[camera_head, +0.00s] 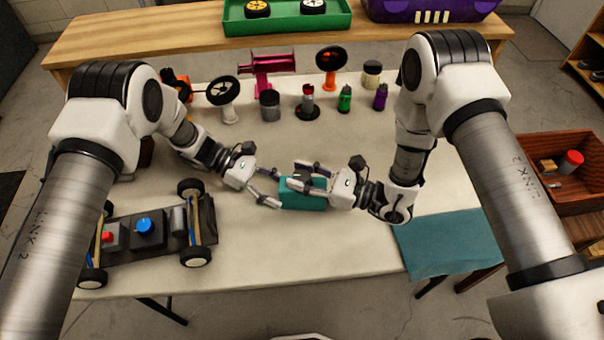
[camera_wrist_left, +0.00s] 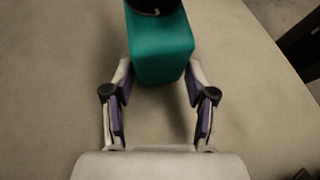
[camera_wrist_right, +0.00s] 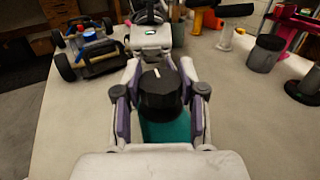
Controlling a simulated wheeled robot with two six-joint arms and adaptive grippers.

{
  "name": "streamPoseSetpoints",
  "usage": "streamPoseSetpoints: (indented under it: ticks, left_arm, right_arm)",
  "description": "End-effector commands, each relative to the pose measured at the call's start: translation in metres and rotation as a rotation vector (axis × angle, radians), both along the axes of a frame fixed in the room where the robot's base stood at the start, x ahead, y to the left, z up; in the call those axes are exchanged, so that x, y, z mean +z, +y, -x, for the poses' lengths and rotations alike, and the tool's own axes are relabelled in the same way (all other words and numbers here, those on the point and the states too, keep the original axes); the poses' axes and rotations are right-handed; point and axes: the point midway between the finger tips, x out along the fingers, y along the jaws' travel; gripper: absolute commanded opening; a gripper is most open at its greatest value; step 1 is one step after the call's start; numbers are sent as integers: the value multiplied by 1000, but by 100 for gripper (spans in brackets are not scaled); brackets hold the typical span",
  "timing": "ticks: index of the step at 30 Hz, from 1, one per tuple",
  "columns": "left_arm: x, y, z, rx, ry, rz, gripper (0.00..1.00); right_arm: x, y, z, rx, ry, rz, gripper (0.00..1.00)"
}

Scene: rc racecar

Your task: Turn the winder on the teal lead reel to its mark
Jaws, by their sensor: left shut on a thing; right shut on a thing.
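The teal lead reel (camera_head: 303,196) is a teal block on the pale table at the front middle. It also shows in the left wrist view (camera_wrist_left: 160,50) and under the winder in the right wrist view (camera_wrist_right: 166,131). Its winder (camera_wrist_right: 160,95) is a round black knob on top with a white line on its upper face. My left gripper (camera_head: 277,192) is shut on the teal body from the left. My right gripper (camera_head: 308,174) is shut on the winder, one finger on each side. The mark on the reel cannot be made out.
A toy car chassis (camera_head: 150,228) stands at the left. Several small bottles, pots and stands line the back, with a magenta stand (camera_head: 267,64) among them. A teal cloth (camera_head: 443,243) lies at the right front. The table in front of the reel is clear.

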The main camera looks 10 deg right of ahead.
Motion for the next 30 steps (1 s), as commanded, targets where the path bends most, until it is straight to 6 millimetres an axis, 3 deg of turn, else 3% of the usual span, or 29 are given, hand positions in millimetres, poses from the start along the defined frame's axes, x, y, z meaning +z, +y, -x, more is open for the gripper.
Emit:
streamPoseSetpoints:
  ticks: [7, 8, 9, 10, 22, 30]
  left_arm:
    - [0, 0, 1, -4, 2, 0, 25]
    - [0, 0, 1, -4, 3, 1, 25]
    - [0, 0, 1, -3, 2, 0, 25]
    - [0, 0, 1, -3, 2, 0, 25]
    - [0, 0, 0, -1, 0, 0, 25]
    - [0, 0, 0, 0, 0, 0, 25]
  right_arm:
    - [0, -1, -1, -3, -1, 2, 5]
    - [0, -1, -1, -3, -1, 2, 47]
    - [0, -1, -1, -2, 0, 1, 61]
    - [0, -1, -1, -2, 0, 1, 67]
    - [-1, -9, 3, -3, 4, 0, 67]
    - [0, -66, 30, -11, 2, -2, 67]
